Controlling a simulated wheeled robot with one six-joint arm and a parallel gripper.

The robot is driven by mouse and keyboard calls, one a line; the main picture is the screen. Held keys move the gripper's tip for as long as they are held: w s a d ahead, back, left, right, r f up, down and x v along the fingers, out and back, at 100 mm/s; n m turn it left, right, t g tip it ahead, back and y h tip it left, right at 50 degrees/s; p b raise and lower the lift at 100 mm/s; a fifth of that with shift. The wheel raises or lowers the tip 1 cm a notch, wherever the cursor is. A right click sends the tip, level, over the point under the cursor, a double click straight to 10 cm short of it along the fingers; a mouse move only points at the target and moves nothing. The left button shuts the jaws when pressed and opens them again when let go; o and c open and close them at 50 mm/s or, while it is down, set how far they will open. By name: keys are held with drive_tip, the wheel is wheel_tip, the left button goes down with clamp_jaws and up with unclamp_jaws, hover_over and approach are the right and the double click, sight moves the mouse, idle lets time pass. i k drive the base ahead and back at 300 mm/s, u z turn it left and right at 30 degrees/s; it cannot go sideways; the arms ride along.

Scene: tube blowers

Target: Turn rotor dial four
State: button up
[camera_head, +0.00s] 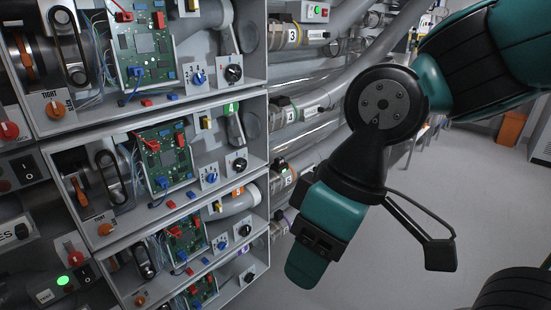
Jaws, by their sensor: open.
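The panel row with the green number four label (231,108) is the second from the top on the left. It holds a blue dial (211,178), a black dial (239,165) and an orange knob (105,229). I cannot tell which of these is the rotor dial. My gripper (438,254) hangs right of the panels, clear of them and empty as far as I see. It is open, but mostly hidden behind my wrist, with one black finger showing.
Similar panel rows with circuit boards (144,45) and dials sit above and below. Numbered silver pipes (315,100) run behind my arm. Red and green buttons line the far left. The grey floor (478,210) is open at right, with an orange bin (510,128) further back.

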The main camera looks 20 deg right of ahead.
sight(240, 164)
drive_tip(key=u, duration=1.15)
drive_tip(key=i, duration=0.85)
drive_tip(key=z, duration=2.1)
